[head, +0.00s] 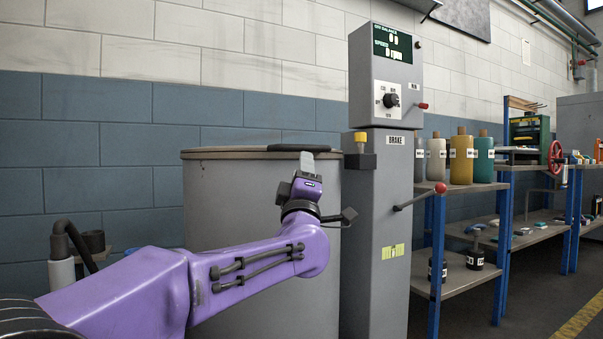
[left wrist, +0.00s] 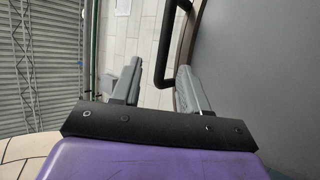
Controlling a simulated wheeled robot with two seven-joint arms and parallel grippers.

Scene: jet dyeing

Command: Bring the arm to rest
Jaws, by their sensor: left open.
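My left arm is purple and comes in from the left in the head view. Its left gripper (head: 307,162) is raised in front of the large grey drum, near the top rim. A dark bar handle (left wrist: 166,45) shows just beyond the fingers, beside the drum's grey wall (left wrist: 250,70). I cannot tell whether the right finger touches it. My right gripper is in neither view.
The grey drum (head: 225,235) stands close behind my arm. A grey control column (head: 378,210) with a red-knobbed brake lever (head: 420,196) stands right of it. A workbench (head: 470,188) with several bottles is further right. Open floor (head: 540,300) shows at the lower right.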

